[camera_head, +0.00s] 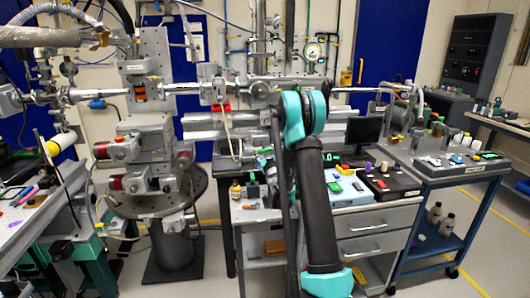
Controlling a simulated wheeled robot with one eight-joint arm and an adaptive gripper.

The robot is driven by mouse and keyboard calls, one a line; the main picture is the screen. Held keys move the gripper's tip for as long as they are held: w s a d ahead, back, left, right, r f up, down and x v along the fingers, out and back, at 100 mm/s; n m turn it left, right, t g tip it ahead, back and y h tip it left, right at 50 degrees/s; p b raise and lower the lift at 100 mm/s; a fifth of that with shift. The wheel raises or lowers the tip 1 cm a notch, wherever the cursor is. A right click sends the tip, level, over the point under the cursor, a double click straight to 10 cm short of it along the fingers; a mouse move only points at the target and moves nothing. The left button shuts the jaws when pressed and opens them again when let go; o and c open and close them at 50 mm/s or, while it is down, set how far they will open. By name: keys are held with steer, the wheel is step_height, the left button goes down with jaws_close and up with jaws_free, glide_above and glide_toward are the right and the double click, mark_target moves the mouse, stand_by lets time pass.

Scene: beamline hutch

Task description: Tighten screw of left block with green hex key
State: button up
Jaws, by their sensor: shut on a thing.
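My arm rises through the middle of the head view, with a teal joint at its top. My gripper cannot be made out; the far end of the arm is hidden or lost among the equipment behind it. I cannot pick out the green hex key. I also cannot tell which part is the left block, and no screw is resolved at this size. Small green items lie on the light tray (352,199) on the drawer cabinet, too small to identify.
A drawer cabinet (375,222) stands behind my arm. A blue cart (465,195) with bottles on its lower shelf is to the right. Beamline equipment (150,130) on a round base fills the left. A cluttered bench (40,205) is at far left. Open floor shows at lower right.

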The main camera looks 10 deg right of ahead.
steer(key=n, duration=0.4)
steer(key=shift+y, duration=0.3)
steer(key=shift+n, duration=0.3)
steer(key=n, duration=0.4)
steer(key=shift+g+y, duration=0.3)
steer(key=shift+w, duration=0.55)
stand_by(0.5)
steer(key=m, duration=0.4)
stand_by(0.4)
